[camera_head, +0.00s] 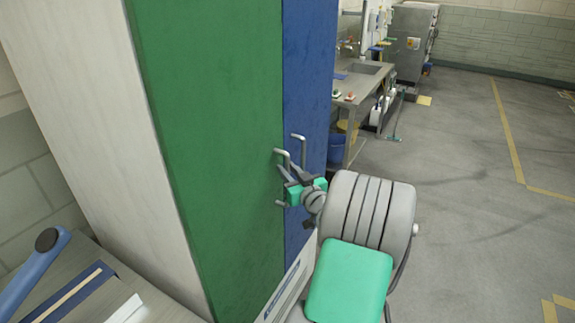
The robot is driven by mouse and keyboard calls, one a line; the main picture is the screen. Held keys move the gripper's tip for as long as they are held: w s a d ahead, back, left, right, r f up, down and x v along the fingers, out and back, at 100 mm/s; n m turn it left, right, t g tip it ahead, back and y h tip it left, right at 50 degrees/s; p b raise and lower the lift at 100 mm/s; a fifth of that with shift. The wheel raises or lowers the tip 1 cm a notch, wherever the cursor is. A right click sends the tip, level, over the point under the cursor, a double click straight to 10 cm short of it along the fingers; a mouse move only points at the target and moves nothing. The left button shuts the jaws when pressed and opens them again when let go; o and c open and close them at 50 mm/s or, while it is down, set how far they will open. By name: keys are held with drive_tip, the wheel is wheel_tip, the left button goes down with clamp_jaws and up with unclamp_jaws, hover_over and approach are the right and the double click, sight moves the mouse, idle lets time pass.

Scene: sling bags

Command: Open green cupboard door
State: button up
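The green cupboard door (210,130) is the tall green panel left of centre, and it looks closed. Its grey bar handle (281,153) stands out near the door's right edge, with its lower end showing below my gripper. My gripper (288,170) is at this handle, with dark fingers and teal parts. The fingers look spread, one on each side of the handle's bar. Contact with the bar cannot be told.
A blue door (310,75) with its own grey handle (299,137) adjoins on the right, close to my gripper. A bench with blue and white items (75,290) is at lower left. A metal sink table (365,82) stands behind. Open grey floor (450,200) lies right.

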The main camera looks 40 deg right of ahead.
drive_tip(key=shift+w, duration=0.25)
drive_tip(key=shift+c, duration=0.4)
clamp_jaws()
idle(0.9)
